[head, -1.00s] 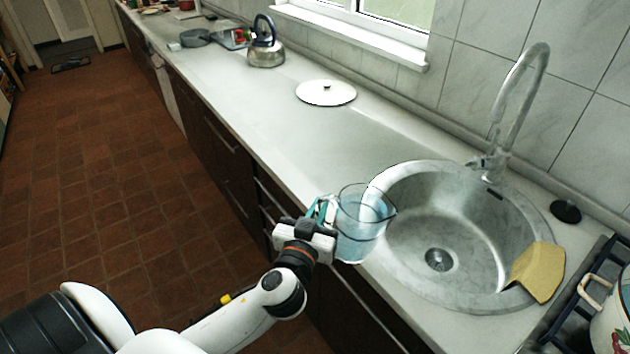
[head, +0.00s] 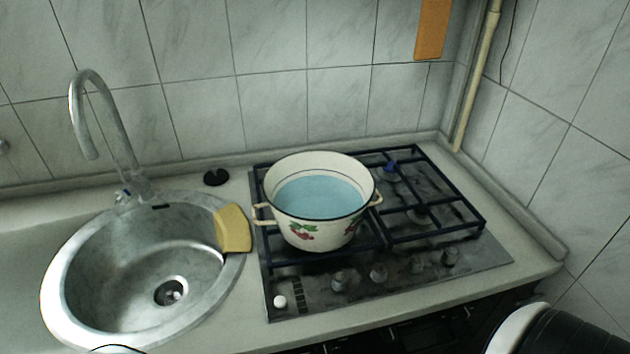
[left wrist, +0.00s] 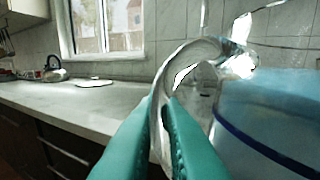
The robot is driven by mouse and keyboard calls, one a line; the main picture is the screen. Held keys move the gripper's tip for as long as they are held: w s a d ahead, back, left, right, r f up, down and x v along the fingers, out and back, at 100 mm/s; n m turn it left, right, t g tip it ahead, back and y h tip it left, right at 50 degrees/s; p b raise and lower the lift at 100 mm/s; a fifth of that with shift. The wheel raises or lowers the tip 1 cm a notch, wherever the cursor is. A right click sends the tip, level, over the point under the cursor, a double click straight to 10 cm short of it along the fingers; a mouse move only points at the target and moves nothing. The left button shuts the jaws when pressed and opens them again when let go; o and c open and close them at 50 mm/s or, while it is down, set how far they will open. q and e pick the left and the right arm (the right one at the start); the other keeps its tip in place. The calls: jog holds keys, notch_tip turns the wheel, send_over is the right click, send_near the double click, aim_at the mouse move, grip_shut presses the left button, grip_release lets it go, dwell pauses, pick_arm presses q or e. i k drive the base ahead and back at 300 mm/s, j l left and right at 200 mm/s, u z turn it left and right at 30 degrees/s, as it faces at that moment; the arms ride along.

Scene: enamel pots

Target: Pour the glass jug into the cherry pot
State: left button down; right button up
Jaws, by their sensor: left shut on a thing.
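The cherry pot (head: 318,215) is cream enamel with a dark rim and a cherry print. It stands upright and uncovered on the hob in the head view, with light blue liquid inside. The glass jug (left wrist: 265,110) fills the right of the left wrist view and holds blue liquid. My left gripper's teal fingers (left wrist: 162,120) are shut on the jug's clear curved handle (left wrist: 185,52). The jug and left gripper are outside the head view, so their distance from the pot cannot be told. My right gripper is not in view.
The round sink (head: 130,285) with its tall tap (head: 105,120) lies left of the hob (head: 440,265). A yellow cloth (head: 233,228) hangs over the sink rim. A black disc (head: 215,177) lies behind. The white lid (left wrist: 95,83) and kettle (left wrist: 54,74) are farther along the counter.

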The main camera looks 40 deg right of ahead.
aim_at(318, 201)
jog(key=z, duration=1.45)
jog(key=k+j, duration=0.1)
jog(key=k, duration=0.5)
